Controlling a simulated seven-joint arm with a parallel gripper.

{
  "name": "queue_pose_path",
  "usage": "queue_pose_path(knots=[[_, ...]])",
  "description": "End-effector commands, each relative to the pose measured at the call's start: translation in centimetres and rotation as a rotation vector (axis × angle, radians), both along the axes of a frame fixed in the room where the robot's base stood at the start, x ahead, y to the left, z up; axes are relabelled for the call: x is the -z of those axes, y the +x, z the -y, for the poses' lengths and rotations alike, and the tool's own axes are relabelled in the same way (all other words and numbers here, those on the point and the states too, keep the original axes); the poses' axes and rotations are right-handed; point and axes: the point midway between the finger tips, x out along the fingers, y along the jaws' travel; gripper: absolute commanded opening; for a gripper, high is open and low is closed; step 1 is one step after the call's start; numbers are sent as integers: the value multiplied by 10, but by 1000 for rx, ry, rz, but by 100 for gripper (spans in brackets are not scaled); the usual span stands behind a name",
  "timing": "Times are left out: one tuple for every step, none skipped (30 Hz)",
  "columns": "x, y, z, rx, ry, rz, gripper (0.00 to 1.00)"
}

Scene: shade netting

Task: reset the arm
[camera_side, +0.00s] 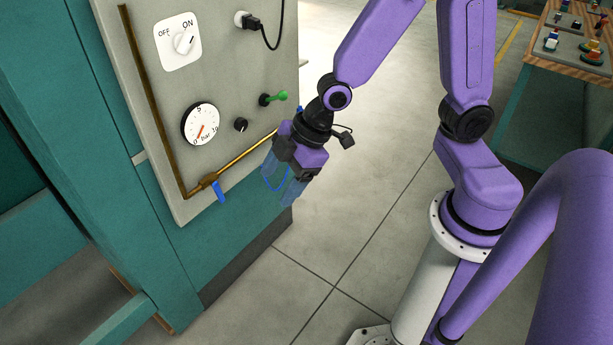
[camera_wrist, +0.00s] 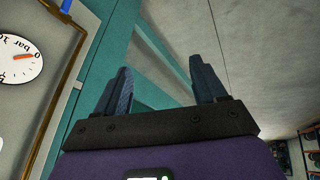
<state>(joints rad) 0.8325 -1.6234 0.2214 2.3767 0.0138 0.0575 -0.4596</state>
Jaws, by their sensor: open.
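My gripper (camera_side: 283,180) hangs at the end of my purple arm, in front of the lower right part of a grey panel. Its two blue fingers point down and are apart, with nothing between them. In the wrist view my gripper (camera_wrist: 160,85) also shows its fingers spread and empty. The copper pipe's end lies behind my gripper in the side view, and part of the pipe is hidden there.
The grey panel (camera_side: 222,58) on a teal frame carries an ON/OFF switch (camera_side: 183,42), a gauge (camera_side: 201,124), a black knob (camera_side: 240,125), a green-handled lever (camera_side: 277,97), a plugged-in cord (camera_side: 251,22) and a blue-handled valve (camera_side: 218,190). A workbench (camera_side: 570,58) stands at the back right. Floor between is clear.

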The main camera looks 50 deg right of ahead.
Motion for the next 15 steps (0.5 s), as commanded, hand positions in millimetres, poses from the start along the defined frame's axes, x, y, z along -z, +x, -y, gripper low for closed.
queue_pose_path(knots=[[-11, -21, 3, 2, -13, -43, 71], [-15, -33, 6, 9, -27, -72, 71], [-21, -49, 11, 18, -46, -109, 71], [-26, -60, 16, 25, -63, -136, 71], [-30, -72, 21, 33, -81, -163, 71], [-35, -87, 28, 43, -104, -195, 71], [-39, -98, 34, 51, -124, -218, 71], [-43, -108, 40, 59, -142, -238, 71], [-48, -120, 49, 72, -166, -262, 71], [-50, -128, 55, 80, -184, -279, 71], [-53, -136, 61, 89, -202, -293, 71], [-56, -144, 68, 98, -222, -309, 71], [-58, -150, 73, 105, -237, -319, 71], [-60, -154, 78, 112, -248, -327, 71], [-62, -159, 83, 118, -264, -337, 71]])
